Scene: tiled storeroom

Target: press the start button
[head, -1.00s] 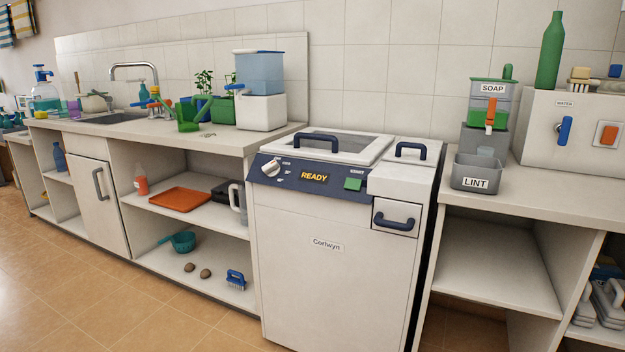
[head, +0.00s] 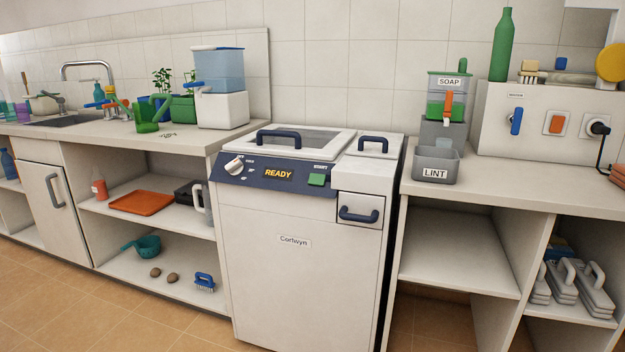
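The green start button (head: 317,180) sits at the right end of the dark blue control panel (head: 262,176) on the white washing machine (head: 290,262). A small label above the button is too small to read surely. A white dial (head: 234,167) is at the panel's left end. The top lid (head: 305,143) with its blue handle is down, and the small drawer (head: 358,211) at the front right looks shut. Neither of my grippers is in view.
A counter with a LINT bin (head: 436,166), a SOAP dispenser (head: 447,97) and a switch box (head: 548,122) stands right of the machine. A sink counter (head: 110,134) with a blue water tank (head: 218,70) stands left. The tiled floor (head: 130,328) in front looks clear.

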